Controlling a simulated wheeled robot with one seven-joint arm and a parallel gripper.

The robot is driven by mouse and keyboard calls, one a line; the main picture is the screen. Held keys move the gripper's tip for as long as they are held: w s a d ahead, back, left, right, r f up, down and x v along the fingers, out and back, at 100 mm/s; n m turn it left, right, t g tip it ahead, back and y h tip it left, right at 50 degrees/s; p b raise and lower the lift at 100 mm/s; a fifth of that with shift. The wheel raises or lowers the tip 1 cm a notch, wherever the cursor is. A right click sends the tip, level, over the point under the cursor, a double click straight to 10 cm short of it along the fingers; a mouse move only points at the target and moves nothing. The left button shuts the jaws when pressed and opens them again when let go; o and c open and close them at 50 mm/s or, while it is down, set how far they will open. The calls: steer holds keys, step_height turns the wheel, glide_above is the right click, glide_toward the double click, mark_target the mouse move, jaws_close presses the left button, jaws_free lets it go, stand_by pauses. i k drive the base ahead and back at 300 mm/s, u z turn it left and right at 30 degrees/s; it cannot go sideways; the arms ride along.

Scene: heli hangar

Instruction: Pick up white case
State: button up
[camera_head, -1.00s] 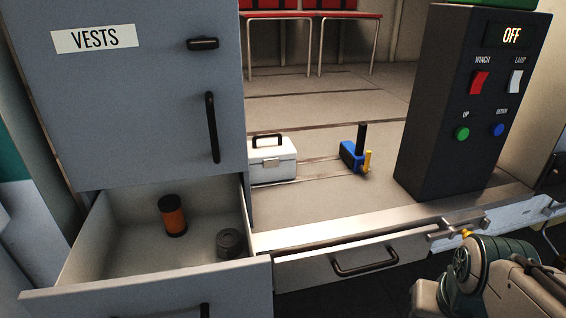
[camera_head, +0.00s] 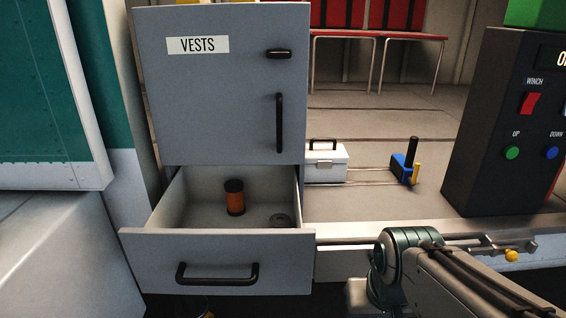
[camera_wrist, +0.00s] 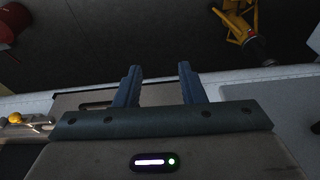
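The white case (camera_head: 327,163) stands on the cabin floor just right of the grey vests cabinet, with its black handle on top and a latch on its front. Its left end is hidden behind the cabinet. In the wrist view my gripper (camera_wrist: 158,72) has its two blue-grey fingers spread apart, with nothing between them. The white case is not in the wrist view. In the head view my arm is at the lower right, apart from the case, and my gripper's fingers cannot be made out.
An open drawer (camera_head: 216,262) holds an orange-black cylinder (camera_head: 234,197) and a dark round object (camera_head: 280,220). A blue tool (camera_head: 404,168) stands right of the case. A black control box (camera_head: 506,125) is at right. Red seats (camera_head: 370,15) are behind.

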mark_target(324, 163)
steer(key=u, duration=0.05)
steer(key=i, duration=1)
